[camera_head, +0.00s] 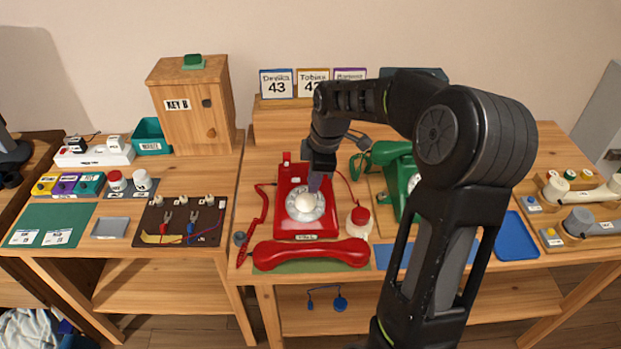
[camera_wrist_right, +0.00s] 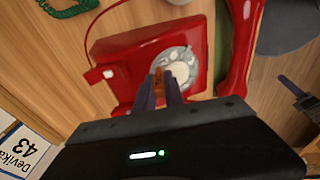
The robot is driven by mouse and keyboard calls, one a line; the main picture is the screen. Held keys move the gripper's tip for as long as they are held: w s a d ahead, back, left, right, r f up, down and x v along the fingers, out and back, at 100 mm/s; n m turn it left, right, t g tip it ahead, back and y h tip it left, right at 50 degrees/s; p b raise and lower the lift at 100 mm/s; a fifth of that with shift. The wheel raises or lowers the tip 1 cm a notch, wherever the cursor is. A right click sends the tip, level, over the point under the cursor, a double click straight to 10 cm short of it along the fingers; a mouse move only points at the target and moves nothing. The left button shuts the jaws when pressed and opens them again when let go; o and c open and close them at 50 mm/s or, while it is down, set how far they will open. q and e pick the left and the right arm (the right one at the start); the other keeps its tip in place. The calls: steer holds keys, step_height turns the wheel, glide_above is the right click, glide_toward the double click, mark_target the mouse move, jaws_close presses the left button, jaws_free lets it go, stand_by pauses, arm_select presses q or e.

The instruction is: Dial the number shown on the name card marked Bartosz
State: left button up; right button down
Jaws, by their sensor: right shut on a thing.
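The red dial phone (camera_head: 291,227) stands on the middle table, its pale round dial (camera_head: 304,207) facing up; the dial also shows in the wrist view (camera_wrist_right: 182,70). Its red handset (camera_head: 310,253) lies off the phone, in front of it. My right gripper (camera_head: 315,185) points down at the dial. In the wrist view its fingers (camera_wrist_right: 158,88) are shut on a small orange-brown thing (camera_wrist_right: 157,76) at the dial's edge; whether it touches the dial I cannot tell. The purple-framed card (camera_head: 350,74) seems to read Bartosz; my arm hides its number. My left gripper is not in view.
A Devika card (camera_head: 277,84) reading 43 and a Tobias card (camera_head: 312,78) stand on a wooden block. A green phone (camera_head: 390,165) is partly behind my right arm. Side tables hold other items.

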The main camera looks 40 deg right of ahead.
steer(key=shift+s+d, duration=0.1)
steer(key=shift+s, duration=0.05)
steer(key=shift+s+f+b, duration=0.2)
steer(key=shift+s+b, duration=0.1)
steer(key=shift+s, duration=0.25)
stand_by(0.4)
steer(key=shift+s+f+b, duration=0.25)
steer(key=shift+s+b, duration=0.1)
steer(key=shift+s, duration=0.2)
steer(key=shift+a, duration=0.2)
steer(key=shift+s+a+f+b, duration=0.25)
steer(key=shift+s+a+b, duration=0.1)
steer(key=shift+s, duration=0.1)
